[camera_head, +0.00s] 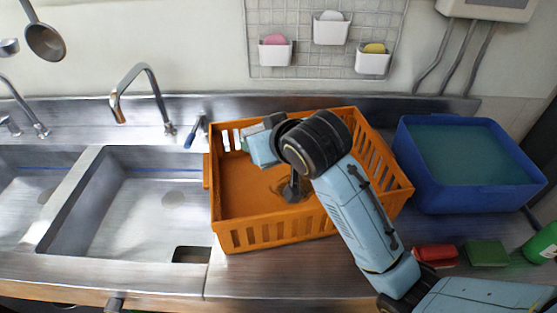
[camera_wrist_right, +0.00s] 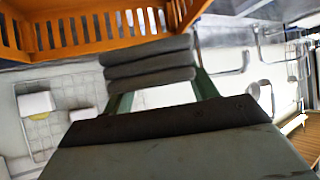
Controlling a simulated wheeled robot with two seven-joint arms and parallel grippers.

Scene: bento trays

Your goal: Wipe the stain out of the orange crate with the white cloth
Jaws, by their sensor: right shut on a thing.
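The orange crate (camera_head: 275,235) stands on the steel counter right of the sinks. My right arm reaches over its right front side, and my right gripper (camera_head: 262,137) is inside the crate's outline near the back left. A dark brown stain (camera_head: 278,187) shows on the crate floor, partly hidden by a dark part of my wrist. My left gripper is not in view.
A blue tub (camera_head: 470,195) of water stands right of the crate. A red block (camera_head: 435,252) and a green block (camera_head: 487,252) lie in front of it, with a green bottle (camera_head: 542,243) at the right edge. An empty sink (camera_head: 130,205) lies left.

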